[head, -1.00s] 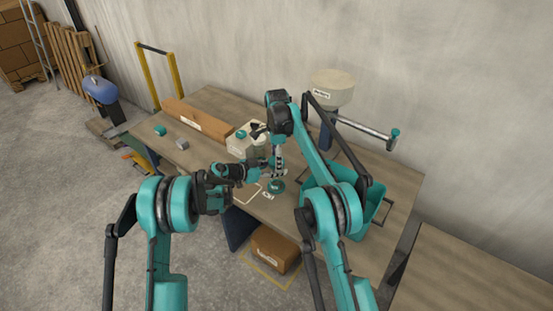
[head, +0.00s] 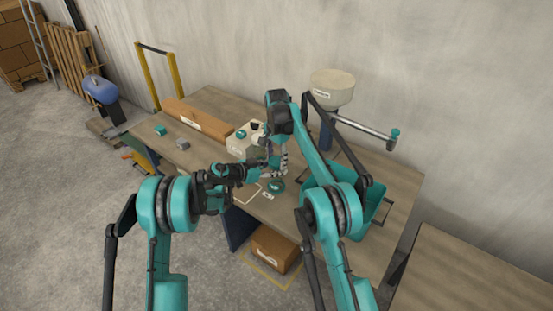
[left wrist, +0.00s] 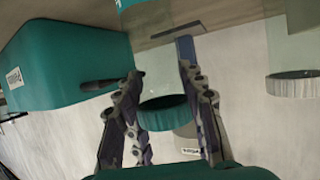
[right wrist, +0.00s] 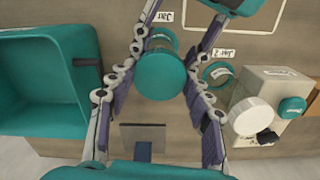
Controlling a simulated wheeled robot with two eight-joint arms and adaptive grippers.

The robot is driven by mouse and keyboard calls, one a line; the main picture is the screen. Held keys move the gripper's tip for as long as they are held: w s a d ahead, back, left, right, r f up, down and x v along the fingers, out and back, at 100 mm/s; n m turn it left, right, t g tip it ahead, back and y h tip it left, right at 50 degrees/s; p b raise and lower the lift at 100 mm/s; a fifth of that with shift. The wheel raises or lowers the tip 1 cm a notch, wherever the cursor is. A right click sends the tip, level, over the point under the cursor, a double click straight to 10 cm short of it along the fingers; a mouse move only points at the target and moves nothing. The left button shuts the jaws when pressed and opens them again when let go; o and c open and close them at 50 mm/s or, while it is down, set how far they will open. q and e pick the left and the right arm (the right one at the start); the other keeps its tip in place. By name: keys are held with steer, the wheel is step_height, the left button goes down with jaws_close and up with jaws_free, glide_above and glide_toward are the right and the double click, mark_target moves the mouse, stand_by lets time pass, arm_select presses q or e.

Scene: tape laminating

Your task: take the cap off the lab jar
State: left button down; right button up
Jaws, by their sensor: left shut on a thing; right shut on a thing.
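The lab jar (left wrist: 151,72), clear-walled, stands between my left gripper's fingers (left wrist: 162,72), which are shut on its body. Its ridged teal cap (left wrist: 163,113) is at the jar's mouth. I cannot make out a gap between cap and jar. In the right wrist view the cap (right wrist: 161,76) shows from above as a round teal disc. My right gripper (right wrist: 162,66) is shut on it from above, one finger on each side. In the head view the two grippers meet over the table's middle and hide most of the jar.
A jar with a white lid (right wrist: 250,116) stands beside a pale box (right wrist: 268,82) holding a small teal piece (right wrist: 292,108). A teal circle (right wrist: 218,72) lies on the table. A teal bin (head: 375,207) and a hopper stand (head: 328,130) are on the right. A long brown carton (head: 196,118) lies behind.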

steer(key=o, duration=1.3)
steer(key=shift+c, duration=0.2)
step_height(320, 180, up, 4)
steer(key=shift+r, duration=0.15)
step_height(320, 180, up, 2)
steer(key=m, duration=0.3)
steer(key=shift+w, duration=0.15)
steer(key=shift+c, duration=0.3)
steer(key=r+m, duration=0.1)
steer(key=m, duration=0.1)
steer(key=shift+r+m, duration=0.15)
steer(key=shift+m, duration=0.65)
steer(key=shift+f, duration=3.85)
